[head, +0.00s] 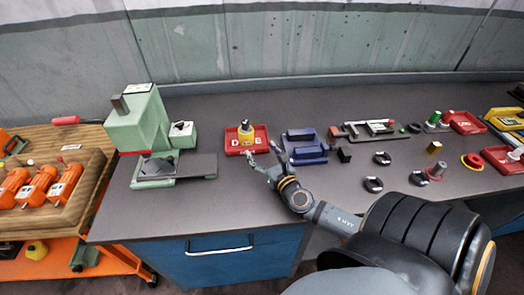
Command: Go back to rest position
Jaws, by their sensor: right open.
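My right gripper (263,152) is open in the middle of the head view, over the front right side of a red tray (234,152). The tray carries white letters, partly covered. A yellow piece with a dark top (245,132) stands upright in the tray, just left of the fingertips. Nothing shows between the fingers. My right arm reaches in from the lower right. My left gripper is not in view.
A green press (137,125) stands on the grey bench (290,104), left of the tray. A blue holder (306,146) is close right of my gripper. Several black rings (382,158) and more trays lie further right. The bench's back strip is clear.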

